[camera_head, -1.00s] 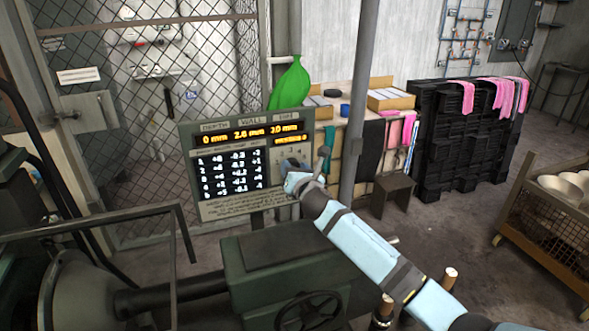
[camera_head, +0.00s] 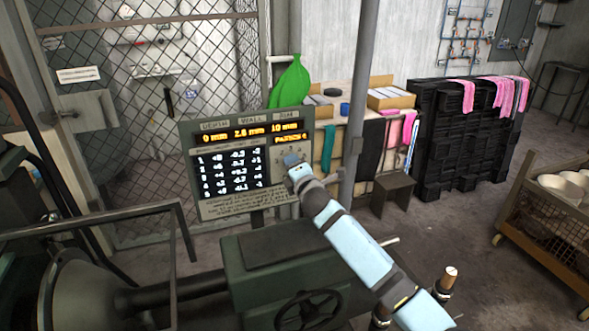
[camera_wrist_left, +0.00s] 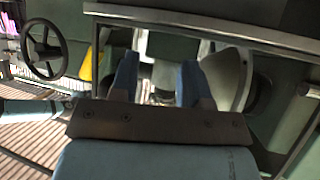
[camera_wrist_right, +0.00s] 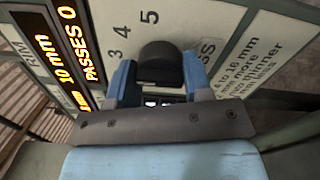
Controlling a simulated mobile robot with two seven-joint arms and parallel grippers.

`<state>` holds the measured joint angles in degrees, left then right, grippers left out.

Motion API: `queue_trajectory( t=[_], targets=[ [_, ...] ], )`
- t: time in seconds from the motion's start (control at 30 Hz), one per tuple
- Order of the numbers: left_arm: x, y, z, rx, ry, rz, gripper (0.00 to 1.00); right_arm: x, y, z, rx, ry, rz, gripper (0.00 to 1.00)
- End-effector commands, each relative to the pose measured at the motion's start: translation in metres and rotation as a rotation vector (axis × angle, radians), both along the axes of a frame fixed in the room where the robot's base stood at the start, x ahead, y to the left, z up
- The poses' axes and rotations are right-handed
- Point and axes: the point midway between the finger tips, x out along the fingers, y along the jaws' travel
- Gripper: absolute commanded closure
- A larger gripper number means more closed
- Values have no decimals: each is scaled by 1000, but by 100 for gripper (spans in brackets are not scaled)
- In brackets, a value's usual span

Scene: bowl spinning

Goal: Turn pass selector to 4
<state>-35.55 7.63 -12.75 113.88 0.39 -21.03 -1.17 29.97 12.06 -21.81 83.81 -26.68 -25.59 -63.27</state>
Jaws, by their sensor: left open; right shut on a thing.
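The pass selector is a black knob (camera_wrist_right: 160,62) on a control panel (camera_head: 185,128). In the right wrist view the numbers 3, 4 and 5 stand around its left and upper side, with 5 just above it. I cannot tell where its pointer aims. My right gripper (camera_wrist_right: 160,85) is shut on the knob, one blue finger on each side; in the head view the gripper (camera_head: 292,163) covers the knob. The panel display (camera_wrist_right: 62,58) reads "PASSES 0" and "10 mm" in the right wrist view. My left gripper (camera_wrist_left: 158,80) is open and empty.
A green lathe-like machine (camera_head: 275,250) with a handwheel (camera_head: 308,312) stands in front of the panel. A grey post (camera_head: 362,90) rises just right of it. Wire mesh (camera_head: 95,130) is behind. Black crates (camera_head: 455,150) and a bowl cart (camera_head: 545,225) are at the right.

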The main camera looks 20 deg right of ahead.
Motion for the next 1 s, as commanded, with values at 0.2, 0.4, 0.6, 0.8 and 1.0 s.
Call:
queue_trajectory(
  t=[0.2, 0.4, 0.6, 0.8, 1.0],
  targets=[
    [0, -1, -2, -1, 1, -2, 57, 0, 0, -1, 206, 7, 0, 78],
    [0, -1, -3, -2, 2, -2, 57, 0, 0, 0, 377, 13, 0, 78],
    [0, -1, -3, -2, 2, -2, 57, 0, 0, 0, 510, 18, 0, 78],
    [0, -1, -3, -2, 0, -3, 57, 0, 0, -1, 595, 21, 0, 78],
    [1, -1, -3, -1, -1, -3, 57, 0, 0, -1, 635, 23, 0, 78]
  ],
)
